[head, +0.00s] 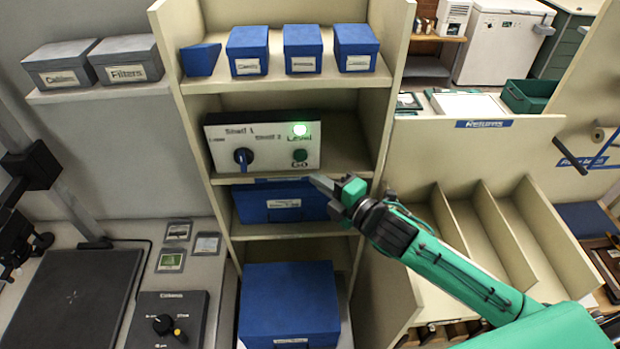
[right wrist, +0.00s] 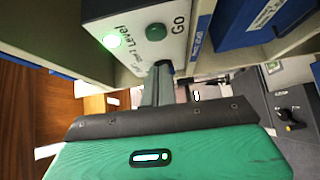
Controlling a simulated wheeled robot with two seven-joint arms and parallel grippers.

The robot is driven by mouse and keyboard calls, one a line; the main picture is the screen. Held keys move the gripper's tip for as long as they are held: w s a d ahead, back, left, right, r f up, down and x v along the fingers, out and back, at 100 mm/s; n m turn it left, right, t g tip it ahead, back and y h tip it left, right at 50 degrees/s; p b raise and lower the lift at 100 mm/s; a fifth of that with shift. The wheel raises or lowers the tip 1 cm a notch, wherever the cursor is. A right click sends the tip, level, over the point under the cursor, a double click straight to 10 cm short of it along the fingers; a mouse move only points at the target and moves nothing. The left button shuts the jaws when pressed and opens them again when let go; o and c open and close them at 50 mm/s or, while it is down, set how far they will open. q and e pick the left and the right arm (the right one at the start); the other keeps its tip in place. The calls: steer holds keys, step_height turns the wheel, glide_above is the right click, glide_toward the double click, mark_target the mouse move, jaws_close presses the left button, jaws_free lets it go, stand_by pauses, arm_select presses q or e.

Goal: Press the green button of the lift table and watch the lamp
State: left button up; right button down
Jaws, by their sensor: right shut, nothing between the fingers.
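A white-fronted control box (head: 262,140) stands on the middle shelf. Its green lamp (head: 300,130), labelled Level, is lit, and it glows in the right wrist view too (right wrist: 111,40). The green button (head: 299,155), labelled Go, sits below the lamp; it also shows in the right wrist view (right wrist: 156,32). My left gripper is out of view.
A blue box (head: 283,203) sits on the shelf just below, near my right gripper. The bay's right upright (head: 388,90) stands close to my right arm. A larger blue box (head: 289,305) is lower down. A black board (head: 75,305) and a knobbed console (head: 166,320) lie left.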

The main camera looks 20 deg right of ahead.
arm_select(q)
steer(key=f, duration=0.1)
steer(key=b, duration=0.1)
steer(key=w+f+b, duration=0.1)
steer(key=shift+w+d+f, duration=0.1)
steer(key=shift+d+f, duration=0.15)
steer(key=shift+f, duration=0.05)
arm_select(e)
steer(key=v, duration=0.6)
steer(key=shift+s+a, duration=0.15)
steer(key=shift+r, duration=0.1)
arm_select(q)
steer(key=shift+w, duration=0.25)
